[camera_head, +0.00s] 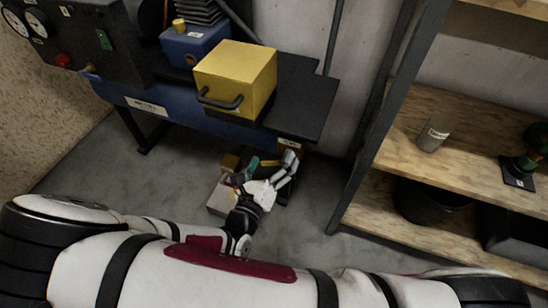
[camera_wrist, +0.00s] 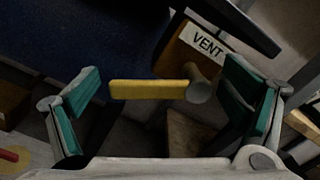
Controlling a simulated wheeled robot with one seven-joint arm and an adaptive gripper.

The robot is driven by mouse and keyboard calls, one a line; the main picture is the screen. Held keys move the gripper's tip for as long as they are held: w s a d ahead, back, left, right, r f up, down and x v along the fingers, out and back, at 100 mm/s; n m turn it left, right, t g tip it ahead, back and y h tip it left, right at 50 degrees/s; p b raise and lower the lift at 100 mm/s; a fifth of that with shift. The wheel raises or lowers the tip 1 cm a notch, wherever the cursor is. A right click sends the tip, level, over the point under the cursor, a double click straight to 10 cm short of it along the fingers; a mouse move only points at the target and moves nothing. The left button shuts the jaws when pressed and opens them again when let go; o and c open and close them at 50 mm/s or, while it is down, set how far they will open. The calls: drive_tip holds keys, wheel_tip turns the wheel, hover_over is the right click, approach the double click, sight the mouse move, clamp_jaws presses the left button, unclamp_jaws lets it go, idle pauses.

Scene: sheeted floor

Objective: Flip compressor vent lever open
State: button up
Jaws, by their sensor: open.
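The vent lever (camera_wrist: 148,89) is a short yellow bar in the wrist view. It lies nearly level, reaching left from a round grey pivot (camera_wrist: 198,88) under a brown block with a VENT label (camera_wrist: 207,41). My gripper (camera_wrist: 162,84) is open, one teal-padded finger left of the lever and the other right of the pivot. Both pads look clear of the lever; the depth between them is hard to tell. In the head view my gripper (camera_head: 272,163) is low beneath the right end of the compressor's blue tank (camera_head: 185,122).
A yellow box with a dark handle (camera_head: 236,78) sits above the tank on a black deck (camera_head: 305,100) that overhangs my gripper. Boxes (camera_head: 221,195) stand on the floor beside my gripper. A wooden shelf rack (camera_head: 400,200) stands to the right. Bare floor (camera_head: 180,165) shows to the left.

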drive_tip(key=c, duration=1.7)
drive_tip(key=shift+n+p, duration=0.3)
drive_tip(key=shift+p, duration=0.1)
drive_tip(key=shift+d+f+n+p, duration=0.15)
drive_tip(key=shift+d+n+p, duration=0.05)
drive_tip(key=shift+n+p, duration=0.75)
drive_tip(key=shift+s+d+f+n+p, duration=0.1)
drive_tip(key=shift+f+n+p, duration=0.1)
drive_tip(key=shift+n+p, duration=0.4)
drive_tip(key=shift+d+f+n+p, duration=0.1)
drive_tip(key=shift+f+n+p, duration=0.05)
drive_tip(key=shift+n+p, duration=0.4)
drive_tip(key=n, duration=0.1)
drive_tip(key=n+p, duration=0.1)
drive_tip(key=n, duration=0.1)
drive_tip(key=shift+s+d+f+n, duration=0.15)
drive_tip(key=shift+d+f+n, duration=0.2)
drive_tip(key=shift+n, duration=0.05)
drive_tip(key=shift+s+d+f+n+p, duration=0.1)
drive_tip(key=shift+d+n+p, duration=0.15)
drive_tip(key=shift+n, duration=0.55)
drive_tip(key=shift+s+d+f+n+p, duration=0.1)
drive_tip(key=shift+n+p, duration=0.25)
drive_tip(key=shift+n, duration=0.45)
